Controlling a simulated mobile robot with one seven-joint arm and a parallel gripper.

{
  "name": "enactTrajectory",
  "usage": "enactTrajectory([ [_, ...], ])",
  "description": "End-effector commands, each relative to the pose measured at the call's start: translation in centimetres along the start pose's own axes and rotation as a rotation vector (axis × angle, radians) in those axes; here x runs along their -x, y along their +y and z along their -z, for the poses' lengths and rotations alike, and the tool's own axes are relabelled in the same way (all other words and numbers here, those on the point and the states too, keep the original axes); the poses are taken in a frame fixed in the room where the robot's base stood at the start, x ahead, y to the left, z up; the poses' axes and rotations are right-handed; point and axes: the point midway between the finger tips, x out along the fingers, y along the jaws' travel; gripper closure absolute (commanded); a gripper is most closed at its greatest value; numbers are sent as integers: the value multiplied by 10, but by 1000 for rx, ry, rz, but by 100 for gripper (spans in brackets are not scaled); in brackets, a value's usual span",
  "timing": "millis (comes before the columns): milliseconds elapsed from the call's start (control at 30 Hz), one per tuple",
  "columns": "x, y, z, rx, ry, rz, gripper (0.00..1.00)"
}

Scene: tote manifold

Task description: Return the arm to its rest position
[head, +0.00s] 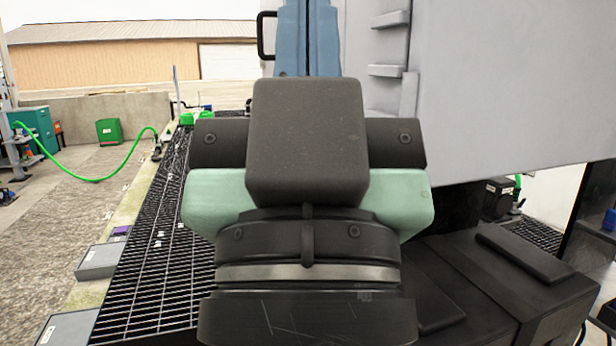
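My arm fills the middle of the head view as dark joints, a rounded black block and pale green parts either side. No fingers or fingertips of my gripper can be made out. Whether it holds anything is hidden.
A large light grey cabinet (510,80) stands close at right, with a blue upright part (308,40) behind my arm. Black grating (150,270) runs along the left, with grey boxes (100,260) on its edge.

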Motion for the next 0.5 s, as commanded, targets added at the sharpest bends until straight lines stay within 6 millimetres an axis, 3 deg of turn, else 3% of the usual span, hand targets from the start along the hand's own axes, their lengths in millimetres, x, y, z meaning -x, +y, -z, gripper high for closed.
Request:
enactTrajectory([
  [33, -24, 0, 23, 0, 0, 0, 100],
  [200, -62, 0, 58, 0, -1, 1, 100],
  [500, -109, 0, 103, -1, -1, 1, 100],
])
